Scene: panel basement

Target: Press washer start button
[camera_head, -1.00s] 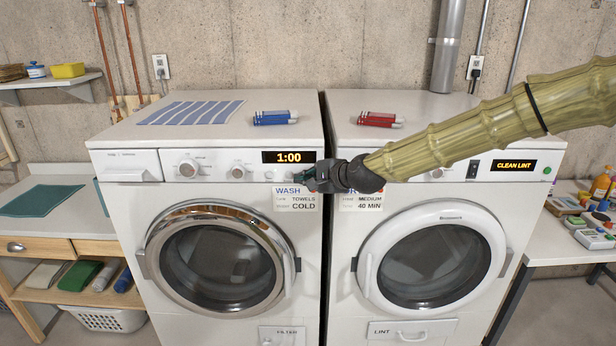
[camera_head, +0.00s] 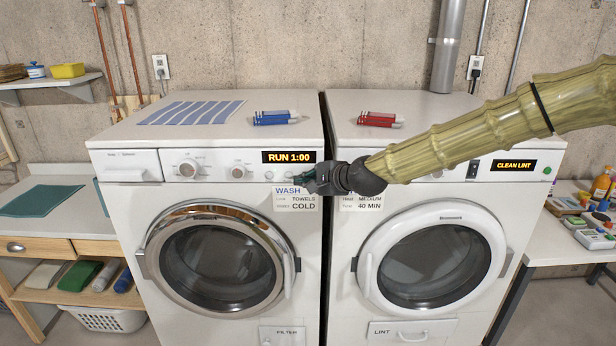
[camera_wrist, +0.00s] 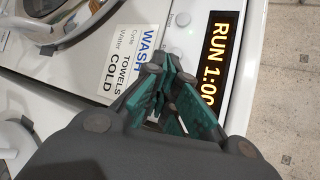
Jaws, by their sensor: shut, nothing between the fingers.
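The washer (camera_head: 130,220) is the left white machine with a chrome-ringed round door. Its display (camera_head: 289,157) reads "RUN 1:00" in the head view, and the same text shows in the wrist view (camera_wrist: 213,65). My gripper (camera_head: 298,175) is shut and empty, its fingertips at the right part of the washer's control panel, below the display. In the wrist view the green-padded fingers (camera_wrist: 165,85) are together in front of the panel. The start button is not clearly visible; my gripper seems to cover that spot. Contact with the panel cannot be told.
The dryer (camera_head: 530,210) stands close at the right, its display reading "CLEAN LINT". A card (camera_head: 296,199) with wash settings is on the washer front below the panel. Blue (camera_head: 275,118) and red (camera_head: 380,119) items lie on the machine tops.

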